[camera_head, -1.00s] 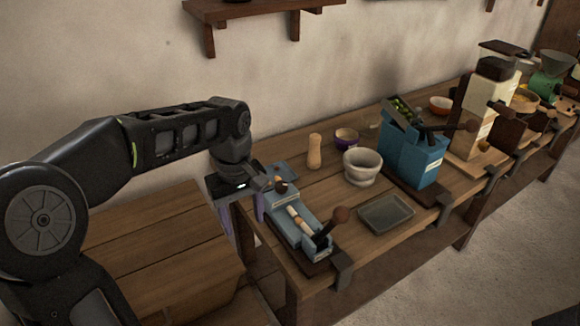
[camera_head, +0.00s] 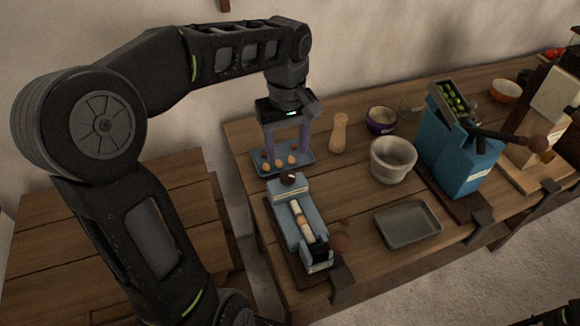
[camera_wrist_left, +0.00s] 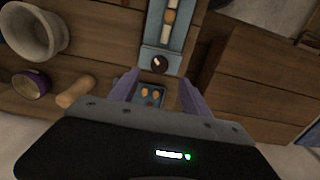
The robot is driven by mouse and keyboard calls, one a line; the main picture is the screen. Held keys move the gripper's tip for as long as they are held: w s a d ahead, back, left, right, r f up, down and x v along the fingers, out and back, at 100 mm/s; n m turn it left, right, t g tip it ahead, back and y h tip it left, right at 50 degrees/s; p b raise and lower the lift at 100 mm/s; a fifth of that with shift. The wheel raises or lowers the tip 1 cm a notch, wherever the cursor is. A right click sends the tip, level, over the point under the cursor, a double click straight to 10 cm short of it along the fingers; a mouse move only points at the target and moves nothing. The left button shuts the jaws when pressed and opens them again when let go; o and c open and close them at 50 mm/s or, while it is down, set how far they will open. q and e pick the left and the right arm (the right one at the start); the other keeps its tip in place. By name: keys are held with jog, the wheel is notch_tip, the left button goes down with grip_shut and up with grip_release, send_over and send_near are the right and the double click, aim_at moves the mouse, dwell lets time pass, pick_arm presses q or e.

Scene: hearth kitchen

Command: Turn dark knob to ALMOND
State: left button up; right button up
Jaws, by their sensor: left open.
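The dark knob (camera_head: 290,178) with a pale pointer mark sits on the far end of a blue machine (camera_head: 292,200) clamped to the bench. It also shows in the left wrist view (camera_wrist_left: 160,64), just ahead of the fingertips. No ALMOND label is readable. My left gripper (camera_head: 287,152) is open, its purple fingers pointing down over a blue tray (camera_head: 258,161) with several small tan nuts, just behind the knob. In the left wrist view my left gripper (camera_wrist_left: 160,76) has its fingers apart with nothing held. My right gripper is not in view.
A wooden pestle (camera_head: 338,133), purple bowl (camera_head: 381,120) and stone mortar (camera_head: 393,159) stand right of the gripper. A grey tray (camera_head: 408,224) lies nearer the front. The machine's brown ball handle (camera_head: 341,242) sticks out right. A taller blue machine (camera_head: 452,160) stands farther right.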

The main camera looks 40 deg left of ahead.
aim_at(288, 175)
pick_arm(q)
jog(key=shift+f+p, duration=0.3)
jog(key=shift+f, duration=3.65)
jog(key=shift+c, duration=0.2)
grip_shut()
